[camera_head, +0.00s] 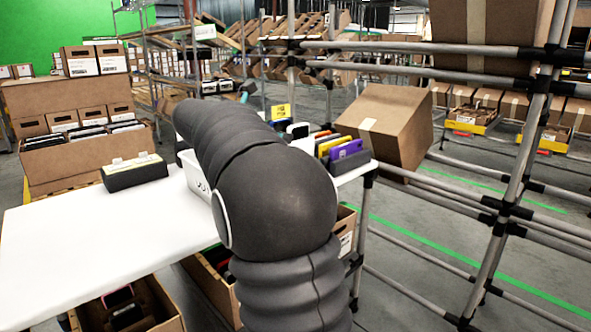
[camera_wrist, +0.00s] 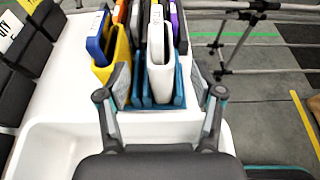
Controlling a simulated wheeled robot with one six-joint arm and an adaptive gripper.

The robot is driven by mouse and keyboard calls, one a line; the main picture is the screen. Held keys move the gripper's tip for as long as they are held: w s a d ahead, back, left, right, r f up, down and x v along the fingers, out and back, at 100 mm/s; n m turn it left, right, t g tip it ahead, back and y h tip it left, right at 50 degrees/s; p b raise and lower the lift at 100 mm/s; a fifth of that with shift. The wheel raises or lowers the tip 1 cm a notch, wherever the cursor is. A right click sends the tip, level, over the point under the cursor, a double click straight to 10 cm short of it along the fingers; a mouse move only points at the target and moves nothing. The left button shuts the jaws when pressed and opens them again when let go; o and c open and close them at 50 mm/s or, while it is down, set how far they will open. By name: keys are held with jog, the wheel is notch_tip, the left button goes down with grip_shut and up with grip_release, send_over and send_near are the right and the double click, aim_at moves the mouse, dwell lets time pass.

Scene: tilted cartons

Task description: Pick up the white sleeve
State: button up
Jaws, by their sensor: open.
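My gripper (camera_wrist: 160,88) is open, with one finger to the left of the white sleeve and one to the right. I cannot tell whether either finger touches it. In the head view my arm hides the gripper, and I cannot clearly make out the white sleeve there.
A yellow sleeve (camera_wrist: 122,48) and a blue sleeve (camera_wrist: 97,38) stand left of the white one. Purple and grey sleeves (camera_head: 349,157) show in the head view. A tilted carton (camera_head: 395,125) and a pipe rack (camera_head: 510,190) stand right. The white table (camera_head: 100,230) is mostly clear.

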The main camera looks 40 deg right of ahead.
jog(key=b+x, duration=0.1)
jog(key=x, duration=0.7)
jog(key=shift+d, duration=0.35)
jog(key=shift+f, duration=0.1)
grip_shut()
